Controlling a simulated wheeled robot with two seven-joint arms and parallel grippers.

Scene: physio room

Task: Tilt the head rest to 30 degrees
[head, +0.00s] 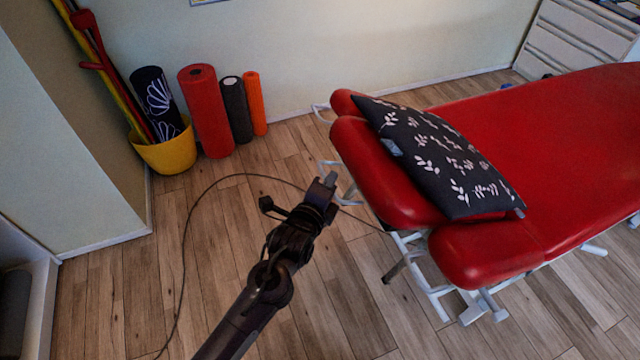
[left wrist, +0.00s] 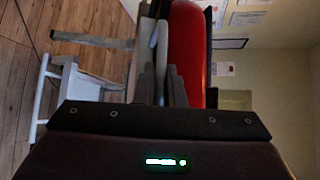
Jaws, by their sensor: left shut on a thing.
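The red padded head rest (head: 375,170) is at the left end of the red treatment table (head: 575,130). I cannot tell its exact angle. A dark pillow with white leaf prints (head: 445,160) lies across the head rest and table, hiding part of their joint. A pale metal handle (head: 350,201) sticks out beside the head rest's end. My left gripper (head: 326,186) is shut on this handle; the fingers partly hide it. In the left wrist view, the handle (left wrist: 160,38) runs between the fingers, with the red head rest (left wrist: 188,50) just right of it.
A yellow bucket (head: 165,155), a red roll (head: 205,110) and dark and orange rolls stand along the back wall. A thin cable (head: 187,235) curves over the wooden floor. The table's white frame (head: 435,295) stands below the cushions. Floor left of the table is mostly clear.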

